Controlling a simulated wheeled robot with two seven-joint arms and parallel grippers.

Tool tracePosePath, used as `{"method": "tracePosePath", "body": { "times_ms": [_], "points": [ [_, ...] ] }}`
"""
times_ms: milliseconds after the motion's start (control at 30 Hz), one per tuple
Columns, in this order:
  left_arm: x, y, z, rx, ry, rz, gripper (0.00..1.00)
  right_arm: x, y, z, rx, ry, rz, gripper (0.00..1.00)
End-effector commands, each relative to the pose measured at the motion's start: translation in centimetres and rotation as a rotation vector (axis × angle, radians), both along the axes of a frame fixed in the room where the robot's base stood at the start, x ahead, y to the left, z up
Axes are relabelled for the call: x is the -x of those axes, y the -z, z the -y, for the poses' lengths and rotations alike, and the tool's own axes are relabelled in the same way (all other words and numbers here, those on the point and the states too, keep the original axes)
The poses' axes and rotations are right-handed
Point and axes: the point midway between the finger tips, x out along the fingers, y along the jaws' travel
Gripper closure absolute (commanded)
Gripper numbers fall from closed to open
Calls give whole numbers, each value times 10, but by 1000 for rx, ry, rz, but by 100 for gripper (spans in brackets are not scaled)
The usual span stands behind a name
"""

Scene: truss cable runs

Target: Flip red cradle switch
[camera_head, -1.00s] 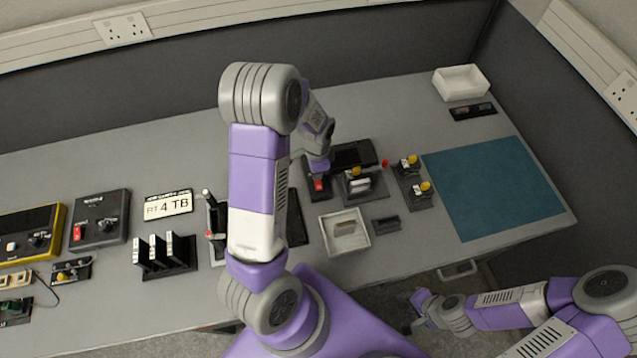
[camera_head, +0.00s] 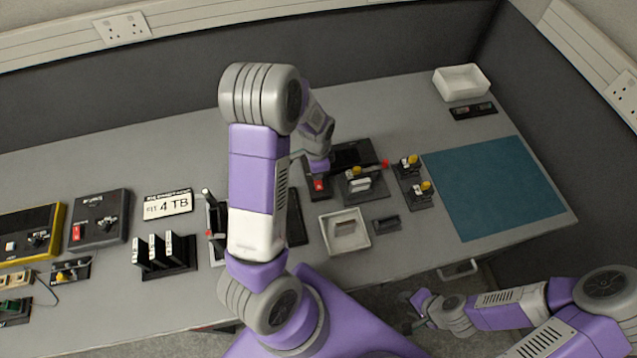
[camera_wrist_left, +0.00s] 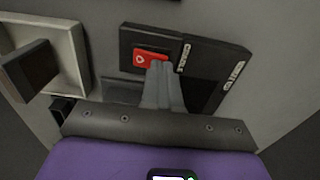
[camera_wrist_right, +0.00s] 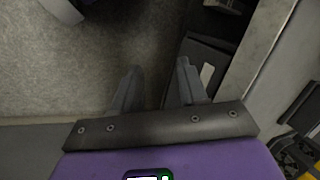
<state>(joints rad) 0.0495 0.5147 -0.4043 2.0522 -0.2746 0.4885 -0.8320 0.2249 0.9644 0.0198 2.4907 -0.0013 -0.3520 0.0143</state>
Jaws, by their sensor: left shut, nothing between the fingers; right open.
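The red cradle switch (camera_wrist_left: 149,60) is a red rocker with a white mark, set in a black housing. It also shows in the head view as a small red patch (camera_head: 319,185) in the middle of the bench. My left gripper (camera_wrist_left: 161,70) is shut and empty. Its fingertips are over the rocker's right edge in the left wrist view and hide part of it. I cannot tell whether they touch it. My right gripper (camera_wrist_right: 157,72) is open and empty, low in front of the bench at the right.
A black box with white labels (camera_wrist_left: 215,68) adjoins the switch housing. A white tray (camera_head: 325,235) stands in front. Yellow-topped parts and a red knob (camera_head: 385,163) are to the right, near a clear teal mat (camera_head: 495,190). A black slotted rack (camera_head: 180,262) stands to the left.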

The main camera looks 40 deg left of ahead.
Motion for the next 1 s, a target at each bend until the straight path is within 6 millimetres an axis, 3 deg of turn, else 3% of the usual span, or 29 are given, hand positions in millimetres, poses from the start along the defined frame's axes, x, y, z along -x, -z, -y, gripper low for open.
{"method": "tracePosePath", "body": {
  "times_ms": [767,1000],
  "points": [
    [0,13,0,0,0,0,100,0,10,0,0,0,0,57],
    [0,5,0,1,0,-1,100,0,4,0,0,0,0,57]
  ]
}}
